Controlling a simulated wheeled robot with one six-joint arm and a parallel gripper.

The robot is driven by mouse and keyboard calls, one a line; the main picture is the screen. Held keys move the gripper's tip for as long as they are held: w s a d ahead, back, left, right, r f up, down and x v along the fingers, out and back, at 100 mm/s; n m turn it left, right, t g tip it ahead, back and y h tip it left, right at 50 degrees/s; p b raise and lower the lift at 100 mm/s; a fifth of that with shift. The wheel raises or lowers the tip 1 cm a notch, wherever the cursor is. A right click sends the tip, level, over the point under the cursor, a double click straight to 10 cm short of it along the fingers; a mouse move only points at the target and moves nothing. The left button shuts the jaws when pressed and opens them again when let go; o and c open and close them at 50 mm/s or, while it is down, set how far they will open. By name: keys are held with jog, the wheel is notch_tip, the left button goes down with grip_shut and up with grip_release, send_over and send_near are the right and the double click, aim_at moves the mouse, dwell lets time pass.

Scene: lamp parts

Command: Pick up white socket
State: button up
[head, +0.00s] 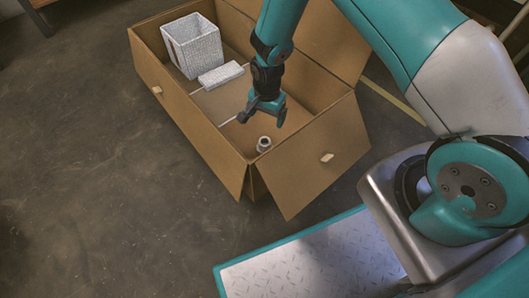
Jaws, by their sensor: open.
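The white socket (264,144) is a small, pale, round piece with a dark centre. It stands inside the cardboard box (203,125), close to the near right corner. My gripper (262,112) is open above the box floor, just above the socket in the picture and apart from it. The jaws look empty. My gripper hides part of the box floor behind it.
A white textured lampshade-like bin (193,46) and a flat white block (221,75) sit at the far left inside the box. The box flaps (318,158) are folded outward. Bare floor (90,190) lies to the left.

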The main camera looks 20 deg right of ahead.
aim_at(265, 146)
notch_tip(265, 146, down, 12)
jog(key=b, duration=0.6)
jog(key=shift+r, duration=0.25)
jog(key=f+b, duration=0.5)
jog(key=shift+a+f, duration=0.1)
jog(key=shift+a, duration=0.1)
jog(key=shift+c, duration=0.4)
jog(key=c, duration=0.9)
